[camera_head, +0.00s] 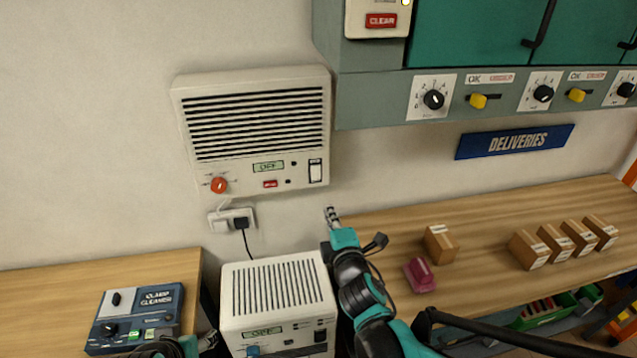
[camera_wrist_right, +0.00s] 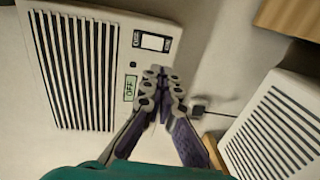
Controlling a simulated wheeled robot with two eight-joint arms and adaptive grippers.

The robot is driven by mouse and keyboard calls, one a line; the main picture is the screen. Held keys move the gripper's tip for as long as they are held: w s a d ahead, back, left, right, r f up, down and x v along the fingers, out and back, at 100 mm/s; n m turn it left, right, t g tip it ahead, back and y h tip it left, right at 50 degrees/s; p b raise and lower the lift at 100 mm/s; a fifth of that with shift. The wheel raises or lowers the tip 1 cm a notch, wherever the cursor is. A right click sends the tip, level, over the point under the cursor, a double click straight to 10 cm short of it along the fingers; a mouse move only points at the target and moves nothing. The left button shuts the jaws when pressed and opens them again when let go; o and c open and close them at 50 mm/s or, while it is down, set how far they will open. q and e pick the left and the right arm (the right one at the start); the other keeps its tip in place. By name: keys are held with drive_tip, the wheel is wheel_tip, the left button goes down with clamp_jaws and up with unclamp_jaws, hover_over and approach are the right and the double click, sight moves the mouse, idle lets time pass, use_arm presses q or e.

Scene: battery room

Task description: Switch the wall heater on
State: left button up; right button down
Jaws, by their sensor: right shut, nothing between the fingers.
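The white wall heater (camera_head: 322,130) hangs on the wall, with a dark slatted grille, an orange knob (camera_head: 218,185), a small display reading OFF (camera_head: 268,167), a red label and a rocker switch (camera_head: 315,171) at its lower right. My right gripper (camera_head: 332,214) is shut and empty, just below the heater's lower right corner in the head view. In the right wrist view the shut fingertips (camera_wrist_right: 162,72) point up toward the heater's panel. The switch (camera_wrist_right: 155,42) shows just beyond them and the OFF display (camera_wrist_right: 130,88) to their left. Contact cannot be told.
A plugged socket (camera_head: 232,220) sits below the heater. A second white grilled unit (camera_head: 277,285), also showing OFF, stands under it. A blue control box (camera_head: 135,315) is on the left counter. Cartons and a pink object (camera_head: 420,275) are on the right counter. A green-grey cabinet hangs upper right.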

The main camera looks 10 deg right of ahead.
drive_tip(key=b, duration=0.3)
approach(316, 179)
drive_tip(key=w, duration=0.5)
drive_tip(key=shift+w+f, duration=0.15)
drive_tip(key=shift+f, duration=0.15)
drive_tip(key=shift+w, duration=0.8)
drive_tip(key=shift+w+f+b, duration=0.2)
drive_tip(key=shift+w+b, duration=0.1)
drive_tip(key=shift+b, duration=0.1)
